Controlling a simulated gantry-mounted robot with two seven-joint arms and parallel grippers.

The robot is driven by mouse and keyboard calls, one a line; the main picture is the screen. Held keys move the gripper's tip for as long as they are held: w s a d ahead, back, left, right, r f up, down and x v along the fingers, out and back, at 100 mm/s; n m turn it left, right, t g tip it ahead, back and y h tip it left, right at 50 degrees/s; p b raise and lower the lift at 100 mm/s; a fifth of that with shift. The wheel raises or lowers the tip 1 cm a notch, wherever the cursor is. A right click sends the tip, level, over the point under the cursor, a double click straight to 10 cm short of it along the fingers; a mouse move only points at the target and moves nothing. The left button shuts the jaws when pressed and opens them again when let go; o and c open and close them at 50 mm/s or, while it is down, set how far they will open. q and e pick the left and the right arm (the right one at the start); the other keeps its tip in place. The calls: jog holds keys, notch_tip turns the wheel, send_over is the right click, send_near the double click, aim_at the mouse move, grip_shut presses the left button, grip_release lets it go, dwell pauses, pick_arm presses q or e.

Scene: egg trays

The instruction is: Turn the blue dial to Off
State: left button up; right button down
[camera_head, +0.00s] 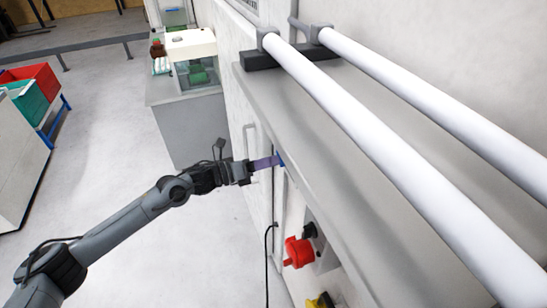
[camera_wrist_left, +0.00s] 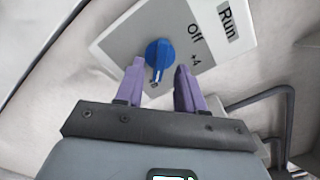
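The blue dial (camera_wrist_left: 159,54) sits on a pale label plate (camera_wrist_left: 125,38) in the left wrist view. Its white pointer mark faces down the picture, towards my gripper. The word "Off" (camera_wrist_left: 195,34) is to the right of the dial, and a black "Run" label (camera_wrist_left: 228,18) is farther right. My left gripper (camera_wrist_left: 160,75) is open, its two purple fingers apart, with the lower part of the dial between the fingertips. I cannot tell whether either finger touches it. In the head view the left gripper (camera_head: 275,161) reaches a blue bit of the dial (camera_head: 282,158) at the panel. My right gripper is out of view.
A grey ledge (camera_head: 330,170) with white pipes (camera_head: 390,150) runs along the right. A black cable (camera_head: 267,260) hangs below the gripper.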

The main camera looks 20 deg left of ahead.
pick_arm(q)
jog(key=shift+x, duration=0.9)
jog(key=shift+c, duration=0.4)
grip_shut()
